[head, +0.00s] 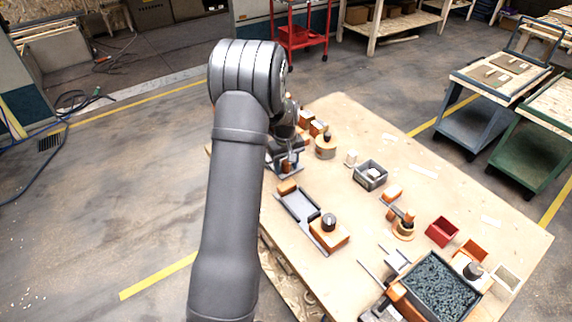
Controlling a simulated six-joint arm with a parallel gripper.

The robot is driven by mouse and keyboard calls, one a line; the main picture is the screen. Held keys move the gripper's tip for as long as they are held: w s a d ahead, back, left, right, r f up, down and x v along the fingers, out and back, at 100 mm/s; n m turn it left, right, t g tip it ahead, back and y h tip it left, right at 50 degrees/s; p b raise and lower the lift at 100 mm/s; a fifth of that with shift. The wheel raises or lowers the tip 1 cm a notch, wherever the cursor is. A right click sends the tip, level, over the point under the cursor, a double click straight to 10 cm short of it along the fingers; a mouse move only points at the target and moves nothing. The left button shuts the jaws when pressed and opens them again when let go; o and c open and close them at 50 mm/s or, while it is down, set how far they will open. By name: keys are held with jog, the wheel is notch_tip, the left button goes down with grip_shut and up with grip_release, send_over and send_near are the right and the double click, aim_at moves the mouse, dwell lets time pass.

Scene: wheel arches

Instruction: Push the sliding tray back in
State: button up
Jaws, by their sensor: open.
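A grey tray-like piece (299,204) lies along the left side of the table, running from upper left to lower right. A small orange block (287,187) sits at its far end. An orange block with a dark round knob (329,233) sits at its near end. I take this to be the sliding tray; how far out it stands I cannot tell. My gripper (287,166) is open beyond the tray's far end, low over the table's far left part. Its fingers are small and partly hidden by my own arm, and I cannot tell whether they touch anything.
The wooden table (455,210) also bears a grey bin (370,175), a red bin (442,232), a large bin of dark bits (437,287), an orange-and-wood piece (403,226) and a round wooden piece (326,148).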

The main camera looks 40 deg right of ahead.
grip_shut()
jog(key=w, duration=0.8)
jog(key=shift+w, duration=0.2)
grip_release()
notch_tip(320, 180, up, 18)
jog(key=shift+f, duration=0.25)
dwell(0.3)
